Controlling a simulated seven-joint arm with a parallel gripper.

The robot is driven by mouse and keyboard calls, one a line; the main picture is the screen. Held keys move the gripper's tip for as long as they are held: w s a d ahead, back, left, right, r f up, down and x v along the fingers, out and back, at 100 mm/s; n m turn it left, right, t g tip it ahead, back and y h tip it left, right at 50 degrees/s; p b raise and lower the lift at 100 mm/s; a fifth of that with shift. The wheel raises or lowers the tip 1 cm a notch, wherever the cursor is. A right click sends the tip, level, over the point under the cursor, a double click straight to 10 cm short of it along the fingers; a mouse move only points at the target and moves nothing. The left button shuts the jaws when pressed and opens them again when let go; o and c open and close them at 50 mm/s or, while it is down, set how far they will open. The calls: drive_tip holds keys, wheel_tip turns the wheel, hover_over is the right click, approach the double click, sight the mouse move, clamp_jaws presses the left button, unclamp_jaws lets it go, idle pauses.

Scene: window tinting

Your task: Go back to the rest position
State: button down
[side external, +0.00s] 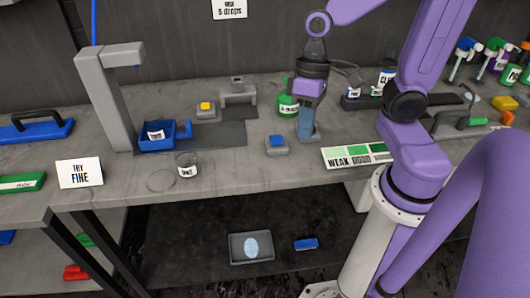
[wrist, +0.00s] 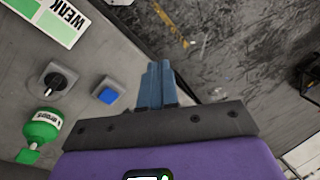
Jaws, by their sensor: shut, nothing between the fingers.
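My gripper (side external: 307,136) is purple with blue-grey fingers. It points down over the grey workbench (side external: 240,172), between a blue button box and the green WEAK card. Its fingers are shut together with nothing between them, as the wrist view (wrist: 158,68) also shows. In the side view I cannot tell how far the fingertips are above the bench.
The blue button (side external: 277,141) is left of my fingers, the WEAK card (side external: 341,158) right, and a green bottle (side external: 285,108) behind. A black knob (wrist: 57,82) shows in the wrist view.

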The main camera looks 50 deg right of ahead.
drive_tip(key=s+n+t+h, duration=0.1)
drive_tip(key=s+n+h, duration=0.1)
drive_tip(key=s+n, duration=0.5)
drive_tip(key=shift+n, duration=1.3)
